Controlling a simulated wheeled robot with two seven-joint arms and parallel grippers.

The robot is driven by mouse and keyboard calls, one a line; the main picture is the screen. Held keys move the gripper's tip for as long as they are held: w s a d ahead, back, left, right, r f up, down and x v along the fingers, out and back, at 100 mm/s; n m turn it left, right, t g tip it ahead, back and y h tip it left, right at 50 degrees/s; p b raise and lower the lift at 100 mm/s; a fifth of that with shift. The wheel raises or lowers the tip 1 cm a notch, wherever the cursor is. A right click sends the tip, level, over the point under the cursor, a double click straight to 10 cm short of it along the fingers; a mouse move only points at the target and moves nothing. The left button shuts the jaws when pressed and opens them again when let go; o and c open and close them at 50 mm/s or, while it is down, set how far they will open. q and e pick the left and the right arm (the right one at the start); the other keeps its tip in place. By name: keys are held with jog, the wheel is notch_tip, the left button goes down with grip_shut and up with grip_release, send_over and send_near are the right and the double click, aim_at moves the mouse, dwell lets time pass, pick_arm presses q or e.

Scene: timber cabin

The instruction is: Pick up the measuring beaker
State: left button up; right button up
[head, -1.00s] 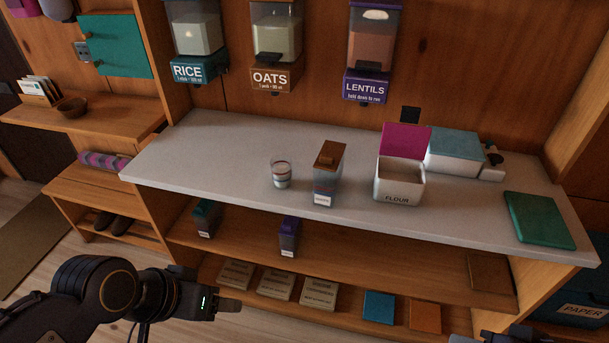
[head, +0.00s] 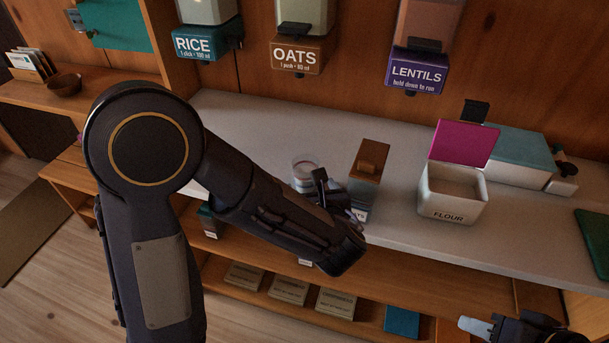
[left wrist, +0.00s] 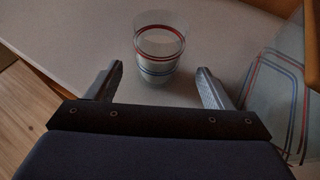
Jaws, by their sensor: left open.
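The measuring beaker (head: 305,165) is a small clear cup with red and blue bands, upright on the grey counter. My left gripper (head: 322,186) is just in front of it and hides its lower part in the head view. In the left wrist view the whole beaker (left wrist: 160,45) stands ahead, roughly centred between the two parted fingertips (left wrist: 160,71). The fingers are open, and the beaker seems just beyond the tips; I cannot tell whether they touch. My right gripper (head: 478,327) is at the lower right of the head view, partly cut off; its jaw gap is unclear.
A clear canister with a brown lid (head: 370,157) stands close right of the beaker; a striped clear container (left wrist: 285,85) shows at the wrist view's right. An open flour box (head: 452,193) is further right. Rice, oats and lentils dispensers hang above. The counter's left is clear.

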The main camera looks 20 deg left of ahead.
aim_at(308, 183)
pick_arm(q)
jog(key=x, duration=0.6)
jog(key=shift+a, duration=0.15)
jog(key=c, duration=1.1)
jog(key=shift+r, duration=0.1)
jog(key=shift+r+p, duration=0.3)
jog(key=shift+r, duration=0.7)
jog(key=s+d+r+p, duration=0.1)
jog(key=s+d+r, duration=0.2)
jog(key=s+r, duration=0.7)
jog(key=shift+s+d+r, duration=0.2)
jog(key=shift+s+r, duration=0.15)
jog(key=shift+s, duration=1.35)
